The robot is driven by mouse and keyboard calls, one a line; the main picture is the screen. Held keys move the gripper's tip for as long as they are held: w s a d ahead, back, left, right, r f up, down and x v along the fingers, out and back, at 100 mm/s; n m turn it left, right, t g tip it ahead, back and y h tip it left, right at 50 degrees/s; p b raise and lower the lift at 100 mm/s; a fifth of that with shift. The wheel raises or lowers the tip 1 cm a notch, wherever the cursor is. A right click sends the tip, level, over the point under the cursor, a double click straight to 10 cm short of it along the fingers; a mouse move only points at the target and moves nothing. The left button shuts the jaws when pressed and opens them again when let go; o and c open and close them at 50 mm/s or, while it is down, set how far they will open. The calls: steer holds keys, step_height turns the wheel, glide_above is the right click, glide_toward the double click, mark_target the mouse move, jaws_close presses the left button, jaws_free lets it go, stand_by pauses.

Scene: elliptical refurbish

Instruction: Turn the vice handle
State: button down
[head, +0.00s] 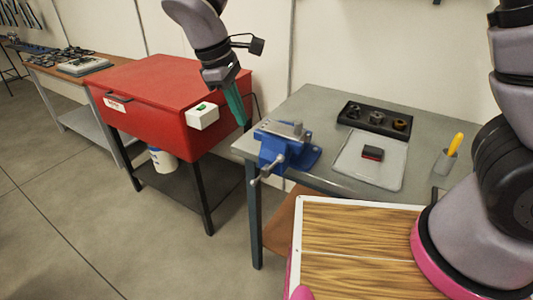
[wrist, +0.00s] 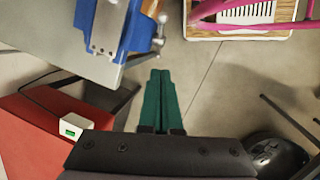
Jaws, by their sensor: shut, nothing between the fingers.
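The blue vice (head: 284,146) is mounted at the front left corner of the grey table. Its metal handle (head: 268,169) hangs on the front side, a slanted bar with knobbed ends. In the wrist view the blue vice (wrist: 110,25) is at the top left and its handle (wrist: 158,32) at its right side. My gripper (head: 242,122) has green fingers and points down, left of the vice and above its handle. In the wrist view my gripper (wrist: 160,73) shows its fingers together, with nothing between them. It is apart from the handle.
A red cabinet (head: 165,85) with a white switch box (head: 202,116) stands left of the vice. The floor before the vice is open.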

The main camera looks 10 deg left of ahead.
glide_toward(275, 162)
step_height(275, 162, down, 6)
steer(key=w+a, duration=0.2)
steer(key=a, duration=0.1)
steer(key=shift+s+d+f, duration=0.15)
steer(key=shift+d, duration=0.45)
steer(key=shift+s+d+f, duration=0.15)
steer(key=shift+d, duration=0.45)
steer(key=shift+d+f, duration=0.35)
steer(key=shift+d, duration=0.1)
steer(key=shift+s+d+f, duration=0.1)
steer(key=shift+d+f, duration=0.1)
steer(key=shift+d, duration=0.25)
steer(key=shift+s+d+f, duration=0.1)
steer(key=shift+d+f, duration=0.05)
steer(key=shift+d, duration=0.3)
